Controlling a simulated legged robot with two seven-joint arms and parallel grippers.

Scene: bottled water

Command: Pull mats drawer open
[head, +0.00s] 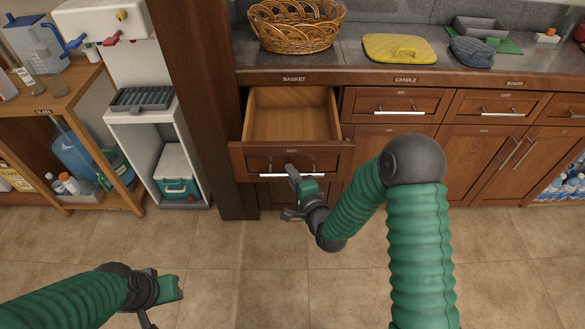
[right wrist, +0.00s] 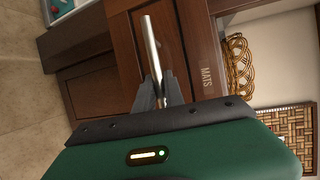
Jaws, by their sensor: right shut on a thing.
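The mats drawer (head: 235,160) is a brown wooden drawer below the counter, pulled out, with its light wooden inside (head: 290,115) showing bare. Its front carries a silver bar handle (head: 270,175). My right gripper (head: 291,174) is at the drawer front, shut on the handle. In the right wrist view the grey fingers (right wrist: 160,90) close around the silver bar (right wrist: 150,45), beside the "MATS" lettering (right wrist: 206,77) on the drawer. My left gripper (head: 168,296) hangs over the floor at lower left, away from the drawer; its finger gap is unclear.
Other closed drawers (head: 392,104) are to the right. A white stand (head: 130,130) and wooden shelf (head: 85,100) are at left. The tiled floor in front is clear.

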